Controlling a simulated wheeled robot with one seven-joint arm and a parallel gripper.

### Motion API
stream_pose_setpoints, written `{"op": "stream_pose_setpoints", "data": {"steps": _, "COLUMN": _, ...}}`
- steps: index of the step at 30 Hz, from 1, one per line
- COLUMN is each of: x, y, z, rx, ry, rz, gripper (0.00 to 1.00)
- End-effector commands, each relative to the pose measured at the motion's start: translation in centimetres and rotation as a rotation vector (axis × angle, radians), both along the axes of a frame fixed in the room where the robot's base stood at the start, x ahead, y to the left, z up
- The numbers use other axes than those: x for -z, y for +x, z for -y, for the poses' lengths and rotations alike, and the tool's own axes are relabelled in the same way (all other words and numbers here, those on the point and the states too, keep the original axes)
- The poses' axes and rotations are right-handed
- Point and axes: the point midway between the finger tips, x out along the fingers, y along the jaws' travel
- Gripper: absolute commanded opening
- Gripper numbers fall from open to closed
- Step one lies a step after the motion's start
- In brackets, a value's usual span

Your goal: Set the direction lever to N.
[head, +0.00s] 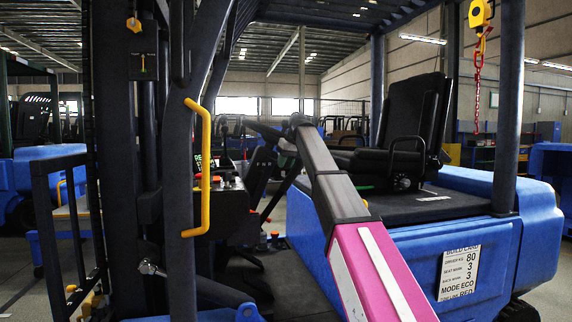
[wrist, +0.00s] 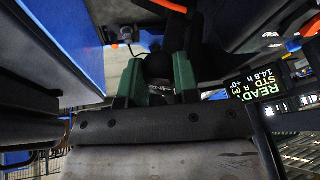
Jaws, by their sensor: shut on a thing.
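My gripper (wrist: 156,62) has green fingers in the wrist view. They are shut on a dark rounded knob (wrist: 157,70), which sits between them. It looks like the direction lever's knob, but its shaft and any position letters cannot be made out. A dark display (wrist: 256,84) to the right in the wrist view reads READY, STD, R (P) and 14.8 h. In the head view my magenta and grey arm reaches into the truck's cab, and its far end hides most of the gripper and the lever.
The blue forklift (head: 440,245) has a black seat (head: 412,120) right of my arm. A black mast and a yellow grab handle (head: 203,165) stand at the left. A build card (head: 460,272) is on its side. A red chain (head: 475,95) hangs at upper right.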

Motion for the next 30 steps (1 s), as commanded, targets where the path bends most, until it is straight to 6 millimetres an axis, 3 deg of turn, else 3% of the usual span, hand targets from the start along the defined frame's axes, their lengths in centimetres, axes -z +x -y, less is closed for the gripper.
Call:
{"op": "stream_pose_setpoints", "data": {"steps": 12, "x": -1.8, "y": -1.8, "z": -3.8, "rx": 0.264, "ry": -0.034, "rz": -0.113, "gripper": 0.00}}
{"op": "stream_pose_setpoints", "data": {"steps": 25, "x": -2.1, "y": -2.0, "z": -4.2, "rx": 0.312, "ry": -0.039, "rz": -0.130, "gripper": 0.00}}
{"op": "stream_pose_setpoints", "data": {"steps": 26, "x": -2.1, "y": -2.0, "z": -4.2, "rx": 0.312, "ry": -0.039, "rz": -0.130, "gripper": 0.35}}
{"op": "stream_pose_setpoints", "data": {"steps": 27, "x": -2.1, "y": -2.0, "z": -4.2, "rx": 0.311, "ry": -0.038, "rz": -0.130, "gripper": 0.48}}
{"op": "stream_pose_setpoints", "data": {"steps": 28, "x": -2.1, "y": -2.0, "z": -4.2, "rx": 0.311, "ry": -0.038, "rz": -0.130, "gripper": 0.55}}
{"op": "stream_pose_setpoints", "data": {"steps": 30, "x": -2.1, "y": -2.0, "z": -4.2, "rx": 0.311, "ry": -0.038, "rz": -0.130, "gripper": 0.55}}
